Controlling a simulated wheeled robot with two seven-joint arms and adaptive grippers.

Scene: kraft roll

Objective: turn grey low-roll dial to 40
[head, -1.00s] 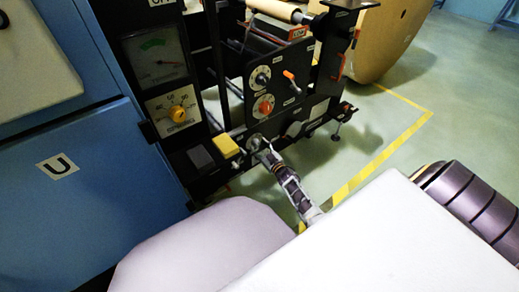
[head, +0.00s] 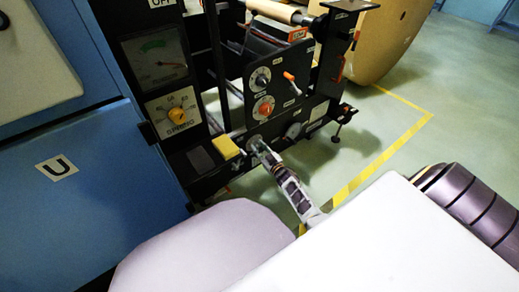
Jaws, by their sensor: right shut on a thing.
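My right gripper (head: 256,146) reaches the low front of the black machine and is shut on a small grey dial there. The gripper covers most of this dial, so its pointer and scale cannot be read. Above it on the panel are a dial with a grey knob (head: 261,79) and a dial with an orange knob (head: 264,108), each on a pale round scale. A grey round disc (head: 293,130) sits to the right of the gripper. My left gripper is not in view.
A yellow block (head: 226,146) sits just left of the gripper. An orange-tipped lever (head: 289,76) is above. Open floor with a yellow line (head: 385,160) lies to the right.

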